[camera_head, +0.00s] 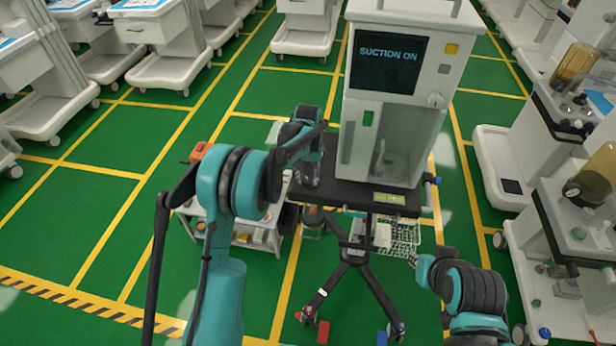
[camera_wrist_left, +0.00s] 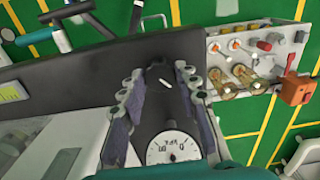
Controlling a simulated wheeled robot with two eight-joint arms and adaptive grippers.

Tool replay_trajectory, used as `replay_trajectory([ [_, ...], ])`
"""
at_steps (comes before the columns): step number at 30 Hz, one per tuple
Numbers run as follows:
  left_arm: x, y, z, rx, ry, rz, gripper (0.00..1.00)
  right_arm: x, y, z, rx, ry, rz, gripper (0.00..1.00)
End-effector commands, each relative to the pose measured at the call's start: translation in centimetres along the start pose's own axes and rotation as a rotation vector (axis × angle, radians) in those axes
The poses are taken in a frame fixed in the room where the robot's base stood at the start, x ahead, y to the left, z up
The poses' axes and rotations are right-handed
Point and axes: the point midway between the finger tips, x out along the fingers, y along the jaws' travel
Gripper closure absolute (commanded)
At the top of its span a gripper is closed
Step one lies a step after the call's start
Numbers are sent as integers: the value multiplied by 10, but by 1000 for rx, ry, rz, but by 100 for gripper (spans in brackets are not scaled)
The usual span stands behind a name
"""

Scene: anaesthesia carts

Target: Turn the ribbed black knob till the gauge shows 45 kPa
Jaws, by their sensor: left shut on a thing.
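The ribbed black knob (camera_wrist_left: 163,92), with a short white mark on it, sits between the two fingers of my left gripper (camera_wrist_left: 161,80) in the left wrist view. The fingers are shut on its sides. The round white kPa gauge (camera_wrist_left: 173,149) lies just below the knob in that view. Its needle is too small to read surely. In the head view my left gripper (camera_head: 311,168) is at the left side of the suction unit (camera_head: 421,22), whose screen (camera_head: 388,63) reads SUCTION ON. The arm hides the knob and gauge there.
The unit stands on a black shelf (camera_head: 345,190) on a wheeled stand, with a wire basket (camera_head: 402,235) below. A low trolley (camera_head: 245,228) with an orange item is behind my left arm. White carts stand left and right. Green floor is open at the left.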

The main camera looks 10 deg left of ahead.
Motion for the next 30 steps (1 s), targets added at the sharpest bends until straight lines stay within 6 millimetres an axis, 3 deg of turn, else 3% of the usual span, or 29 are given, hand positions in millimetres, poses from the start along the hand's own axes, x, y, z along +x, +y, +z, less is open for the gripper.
replay_trajectory([
  [13, 0, 0, 0, 251, -1, 0, 97, -1, 0, -1, 0, 0, 0, 80],
  [30, 0, 0, 0, 298, -1, 0, 97, -1, 0, -1, 0, 0, 0, 80],
])
